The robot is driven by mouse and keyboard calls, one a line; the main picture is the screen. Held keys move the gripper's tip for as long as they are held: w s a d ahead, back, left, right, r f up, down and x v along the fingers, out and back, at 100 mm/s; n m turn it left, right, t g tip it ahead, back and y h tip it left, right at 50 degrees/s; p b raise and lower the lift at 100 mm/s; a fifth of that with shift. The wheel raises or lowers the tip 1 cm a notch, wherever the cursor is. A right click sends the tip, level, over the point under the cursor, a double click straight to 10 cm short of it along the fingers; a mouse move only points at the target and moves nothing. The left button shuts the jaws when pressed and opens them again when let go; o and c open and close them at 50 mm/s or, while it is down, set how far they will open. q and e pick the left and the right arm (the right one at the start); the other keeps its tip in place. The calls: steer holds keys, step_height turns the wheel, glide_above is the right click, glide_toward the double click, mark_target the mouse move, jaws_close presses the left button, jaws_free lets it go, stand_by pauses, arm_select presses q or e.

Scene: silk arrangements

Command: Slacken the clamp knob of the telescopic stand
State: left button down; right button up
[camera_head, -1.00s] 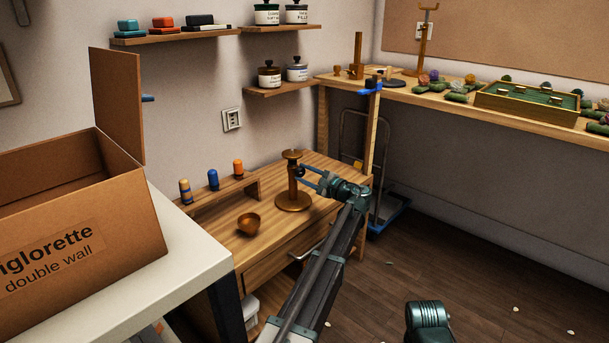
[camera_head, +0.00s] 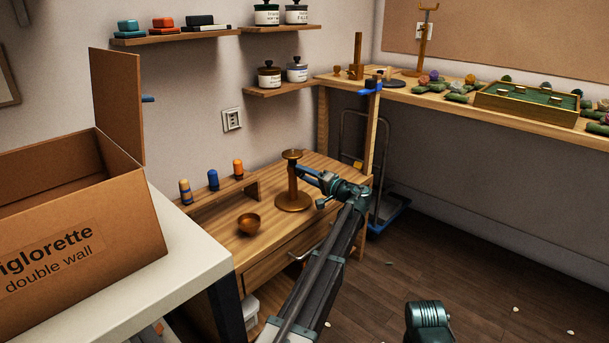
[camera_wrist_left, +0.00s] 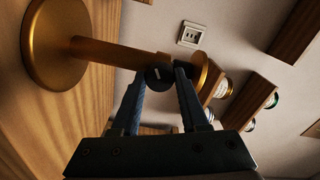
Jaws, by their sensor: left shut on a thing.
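The telescopic stand is a bronze-brown stand (camera_head: 293,201) with a round base, a slim column and a small round top, upright on the low wooden bench. It lies sideways across the left wrist view (camera_wrist_left: 110,52). Its clamp knob is a small black round knob (camera_wrist_left: 158,76) on the upper column. My left gripper (camera_wrist_left: 163,73) has its blue fingers on either side of the knob, shut on it. In the head view my left gripper (camera_head: 300,170) reaches the column from the right and hides the knob. My right gripper is not in view.
A cardboard box (camera_head: 80,235) sits on the white table at left. A wooden post with a blue clamp (camera_head: 370,130) rises right of the bench.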

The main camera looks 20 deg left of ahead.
arm_select(q)
steer(key=shift+n, duration=1)
steer(key=shift+c, duration=2.1)
jaws_free()
steer(key=shift+d, duration=0.1)
steer(key=v, duration=1.3)
steer(key=shift+s+d, duration=0.2)
steer(key=shift+d, duration=0.1)
